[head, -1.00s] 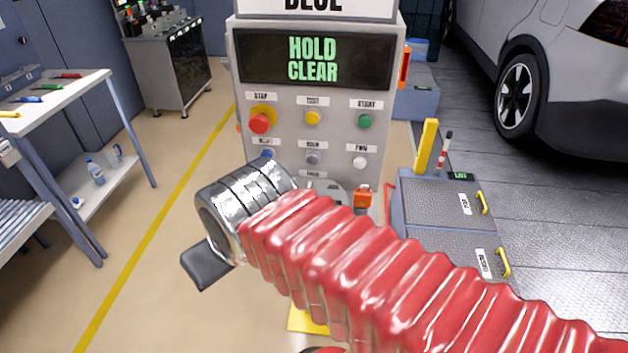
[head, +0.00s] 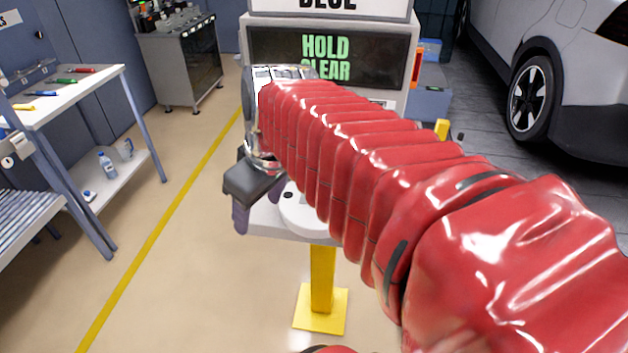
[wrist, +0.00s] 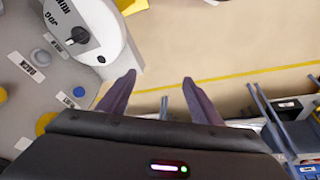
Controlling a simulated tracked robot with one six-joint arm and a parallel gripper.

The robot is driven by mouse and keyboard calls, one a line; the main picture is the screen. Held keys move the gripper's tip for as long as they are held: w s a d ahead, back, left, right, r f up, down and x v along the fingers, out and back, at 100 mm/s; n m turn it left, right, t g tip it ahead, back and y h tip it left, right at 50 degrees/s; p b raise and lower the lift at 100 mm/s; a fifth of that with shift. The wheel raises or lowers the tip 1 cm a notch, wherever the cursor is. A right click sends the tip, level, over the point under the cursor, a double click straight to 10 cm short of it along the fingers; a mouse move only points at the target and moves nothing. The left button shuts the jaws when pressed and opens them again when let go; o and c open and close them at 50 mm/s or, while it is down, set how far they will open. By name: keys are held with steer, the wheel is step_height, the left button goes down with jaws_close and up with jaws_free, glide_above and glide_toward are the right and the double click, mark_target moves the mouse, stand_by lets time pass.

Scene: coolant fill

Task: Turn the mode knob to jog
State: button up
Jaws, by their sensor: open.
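The mode knob (wrist: 76,37) is a small dark knob on a round pale dial in the wrist view. A label by it reads JOG; a second label beside that one is hard to read. My gripper (wrist: 159,88) is open and empty, its two dark fingers apart. The knob lies to the upper left of the fingers, outside them and not touching. In the head view my red-sleeved arm hides the knob, and the dial's pale housing (head: 300,212) shows below it. My gripper (head: 256,210) hangs at the panel's left front there.
The console screen (head: 326,58) reads HOLD CLEAR, partly covered by my arm. Blue and yellow buttons (wrist: 13,95) sit on the panel left of my fingers. A yellow post (head: 323,280) stands below. A workbench (head: 75,85) is at left; open floor lies between.

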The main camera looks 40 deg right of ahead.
steer(key=d+r+n+y, duration=0.2)
steer(key=d+n, duration=0.3)
steer(key=d, duration=1.8)
steer(key=shift+w+d+y, duration=0.3)
steer(key=shift+w+d, duration=0.1)
steer(key=shift+w, duration=0.05)
steer(key=x, duration=1.3)
steer(key=shift+a+f, duration=0.1)
steer(key=shift+f, duration=0.25)
steer(key=shift+c, duration=0.3)
